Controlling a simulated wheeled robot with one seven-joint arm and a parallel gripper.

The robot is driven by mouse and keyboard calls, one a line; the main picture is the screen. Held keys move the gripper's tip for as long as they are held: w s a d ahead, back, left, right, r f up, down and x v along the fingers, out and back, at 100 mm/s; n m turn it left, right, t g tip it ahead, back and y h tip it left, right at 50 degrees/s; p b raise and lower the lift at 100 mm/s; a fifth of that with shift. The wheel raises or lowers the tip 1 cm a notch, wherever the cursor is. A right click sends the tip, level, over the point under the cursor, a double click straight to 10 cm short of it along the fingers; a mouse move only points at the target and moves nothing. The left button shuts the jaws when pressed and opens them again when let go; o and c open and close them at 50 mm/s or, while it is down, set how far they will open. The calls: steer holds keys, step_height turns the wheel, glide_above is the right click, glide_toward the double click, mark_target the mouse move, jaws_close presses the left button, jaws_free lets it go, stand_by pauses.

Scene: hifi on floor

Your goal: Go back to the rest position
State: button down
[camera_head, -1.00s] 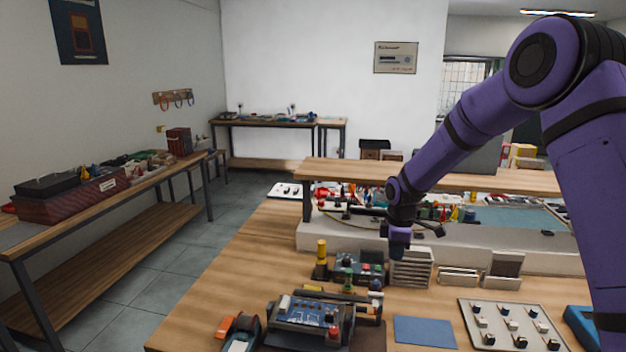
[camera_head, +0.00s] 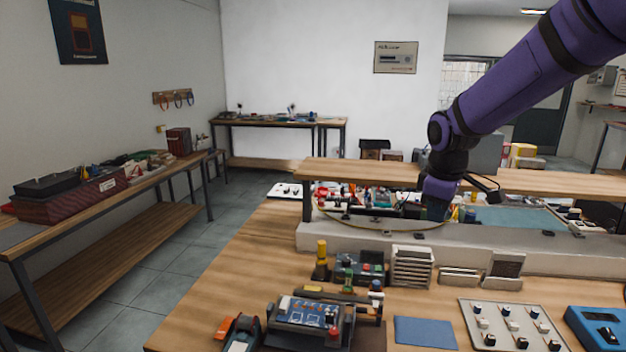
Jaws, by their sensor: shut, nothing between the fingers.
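My gripper (camera_head: 433,210) hangs at the end of my purple arm, right of the picture's middle. It points down and is shut, with nothing seen held in it. It appears in front of the raised shelf (camera_head: 345,172) and above the pale ledge (camera_head: 330,236) of the workbench. The fingertips are small and dark against the clutter behind, so their exact height over the ledge cannot be told.
The workbench (camera_head: 225,272) holds a blue circuit board device (camera_head: 306,313), a ribbed white block (camera_head: 412,268), a blue pad (camera_head: 425,332), a switch panel (camera_head: 510,323) and a blue meter (camera_head: 597,328). A side bench (camera_head: 120,190) stands left across open floor (camera_head: 160,280).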

steer(key=s+d+r+m+t, duration=0.1)
steer(key=s+r+m, duration=0.2)
steer(key=s, duration=0.6)
steer(key=s+d+r+m+t, duration=0.1)
steer(key=s+d+r+m, duration=0.1)
steer(key=s, duration=0.8)
steer(key=s+d+r+m+t, duration=0.1)
steer(key=s+r+m, duration=0.3)
steer(key=s, duration=0.6)
steer(key=shift+d+r+m+y, duration=0.15)
steer(key=shift+d+m+y, duration=0.15)
steer(key=shift+m, duration=0.4)
